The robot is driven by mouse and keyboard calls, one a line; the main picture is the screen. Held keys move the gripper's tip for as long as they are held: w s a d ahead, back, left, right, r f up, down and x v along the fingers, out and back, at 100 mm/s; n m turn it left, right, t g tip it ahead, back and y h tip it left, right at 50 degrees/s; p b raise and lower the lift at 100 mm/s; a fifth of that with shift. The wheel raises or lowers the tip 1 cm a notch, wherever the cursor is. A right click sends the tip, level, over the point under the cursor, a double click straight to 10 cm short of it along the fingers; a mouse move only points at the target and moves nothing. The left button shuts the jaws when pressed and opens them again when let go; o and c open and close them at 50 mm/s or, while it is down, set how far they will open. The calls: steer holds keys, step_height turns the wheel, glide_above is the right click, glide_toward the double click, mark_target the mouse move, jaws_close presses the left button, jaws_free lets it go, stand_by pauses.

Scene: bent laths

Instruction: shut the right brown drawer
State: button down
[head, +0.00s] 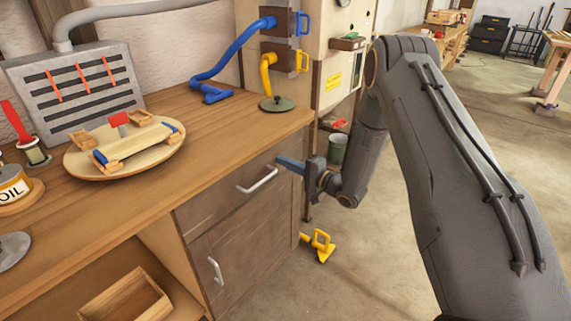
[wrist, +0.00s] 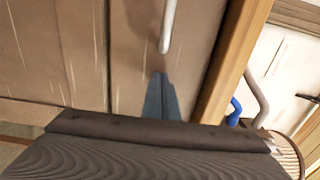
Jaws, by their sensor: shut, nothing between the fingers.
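The right brown drawer (head: 225,193) is under the right end of the workbench, with a pale bar handle (head: 258,180). Its front looks about level with the cabinet door below; I cannot tell whether a small gap is left. My gripper (head: 281,160) is at the upper right part of the drawer front, right of the handle. In the wrist view its blue-grey fingers (wrist: 159,92) are together and empty, pointing at the brown drawer front (wrist: 85,55), below the end of the handle (wrist: 168,25). The tips are at or very near the front; contact is unclear.
The workbench top (head: 225,130) overhangs the drawer. A cabinet door (head: 240,250) with its own handle is below. A yellow clamp-like object (head: 320,246) lies on the floor right of the cabinet. A round wooden board (head: 125,160) with parts stands on the bench. Floor at the right is open.

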steer(key=v, duration=1.3)
steer(key=w+d+r+n+g+h, duration=0.1)
steer(key=w+d+r+n+h, duration=0.15)
steer(key=d+r+h, duration=0.4)
steer(key=s+d+n+g+h+p, duration=0.1)
steer(key=s+n+g+h+p, duration=0.15)
steer(key=s+h, duration=0.4)
steer(key=s+a+r+n+g, duration=0.1)
steer(key=s+r+g, duration=0.1)
steer(key=s, duration=0.7)
steer(key=s+a+r+n+g, duration=0.1)
steer(key=s+r+g, duration=0.2)
steer(key=s, duration=0.7)
steer(key=s+a+r+n+g, duration=0.1)
steer(key=s+r+g, duration=0.1)
steer(key=s, duration=0.8)
steer(key=shift+r+g+p, duration=0.3)
steer(key=shift+r+g, duration=0.1)
steer(key=shift+g, duration=0.45)
steer(key=shift+a, duration=0.1)
